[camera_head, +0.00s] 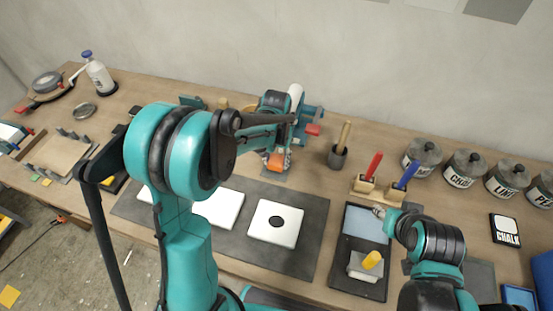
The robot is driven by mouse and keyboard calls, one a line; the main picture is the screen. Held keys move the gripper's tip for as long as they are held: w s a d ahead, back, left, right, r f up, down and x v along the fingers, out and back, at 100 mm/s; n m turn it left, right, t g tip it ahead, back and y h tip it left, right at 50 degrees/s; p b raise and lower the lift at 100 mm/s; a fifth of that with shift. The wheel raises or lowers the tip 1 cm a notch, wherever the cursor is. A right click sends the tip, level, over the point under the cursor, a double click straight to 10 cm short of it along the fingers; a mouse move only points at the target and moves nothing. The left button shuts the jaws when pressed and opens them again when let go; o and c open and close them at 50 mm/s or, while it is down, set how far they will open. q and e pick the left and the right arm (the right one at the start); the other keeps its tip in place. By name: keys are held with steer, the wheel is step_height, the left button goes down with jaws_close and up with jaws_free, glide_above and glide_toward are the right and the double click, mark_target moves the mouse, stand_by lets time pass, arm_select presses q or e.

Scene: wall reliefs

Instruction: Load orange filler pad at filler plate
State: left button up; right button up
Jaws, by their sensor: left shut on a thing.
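My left gripper (276,153) points down near the back middle of the table in the head view. It is shut on the orange filler pad (277,161), seen low between its fingers. A small grey-blue plate (270,175) lies just below the pad; it may be the filler plate. Whether the pad touches it I cannot tell. My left forearm crosses in front and hides part of the table. My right gripper (380,211) is at the top edge of the dark tray on the right; its fingers are too small to read.
White tiles (262,236) lie on a dark mat (312,215). The dark tray (337,272) holds a yellow-handled block (358,267). Red (373,166) and blue (407,174) handled tools stand behind it, beside a dark cup (337,158). Several lidded jars (463,168) line the back right.

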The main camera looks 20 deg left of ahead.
mark_target(277, 160)
arm_select(q)
steer(key=shift+s+f+b, duration=0.1)
steer(key=shift+f+b, duration=0.4)
steer(key=shift+f, duration=0.05)
stand_by(1.8)
steer(key=shift+r+p, duration=2.55)
steer(key=shift+r, duration=1.05)
